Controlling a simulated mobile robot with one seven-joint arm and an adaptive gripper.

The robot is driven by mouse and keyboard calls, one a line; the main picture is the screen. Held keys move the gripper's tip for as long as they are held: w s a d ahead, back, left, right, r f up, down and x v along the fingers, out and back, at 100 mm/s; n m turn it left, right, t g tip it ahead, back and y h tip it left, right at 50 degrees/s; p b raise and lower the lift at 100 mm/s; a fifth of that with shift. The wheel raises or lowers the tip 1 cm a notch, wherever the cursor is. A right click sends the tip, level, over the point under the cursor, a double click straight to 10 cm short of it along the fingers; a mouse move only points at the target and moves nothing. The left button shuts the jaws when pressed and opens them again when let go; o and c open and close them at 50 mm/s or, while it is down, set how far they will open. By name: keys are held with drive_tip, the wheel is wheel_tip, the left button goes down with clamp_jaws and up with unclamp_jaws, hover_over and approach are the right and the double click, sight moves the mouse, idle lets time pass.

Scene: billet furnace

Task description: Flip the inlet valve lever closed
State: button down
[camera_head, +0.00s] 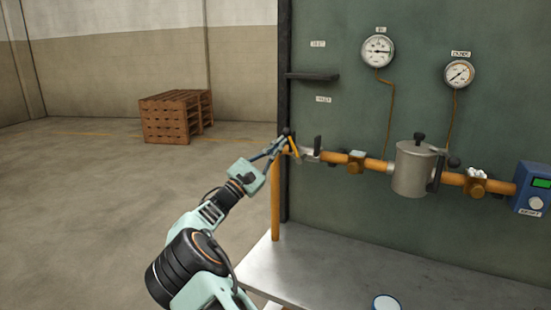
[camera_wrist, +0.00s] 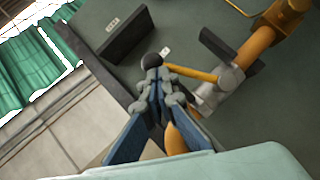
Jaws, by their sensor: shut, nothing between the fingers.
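The inlet valve appears to be the silver body (camera_head: 308,155) at the left end of the orange pipe, also in the wrist view (camera_wrist: 208,92). A yellow lever (camera_wrist: 195,74) runs from it to a black knob (camera_wrist: 151,60). My gripper (camera_head: 284,139) is shut and empty. In the wrist view its fingertips (camera_wrist: 159,80) are together just below the knob and lever end, very close; I cannot tell if they touch.
A dark upright plate (camera_head: 317,144) stands beside the valve. A dark bar (camera_head: 312,76) juts from the green panel above. A silver canister (camera_head: 412,168) and blue box (camera_head: 532,188) are farther right on the pipe. A metal bench (camera_head: 320,265) lies below. Open floor is left.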

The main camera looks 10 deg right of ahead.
sight(289, 139)
drive_tip(key=shift+s+d+r+m+g+b, duration=0.35)
drive_tip(key=shift+m+g, duration=0.4)
drive_tip(key=shift+m, duration=0.45)
drive_tip(key=shift+s+d+r+m+g+b, duration=0.25)
drive_tip(key=shift+d+m+g, duration=0.2)
drive_tip(key=shift+m+g, duration=0.55)
drive_tip(key=shift+s+d+r+m+g+b, duration=0.25)
drive_tip(key=shift+d+r+m+g, duration=0.25)
drive_tip(key=shift+m, duration=0.9)
drive_tip(key=shift+g, duration=0.25)
drive_tip(key=shift+a+f, duration=0.1)
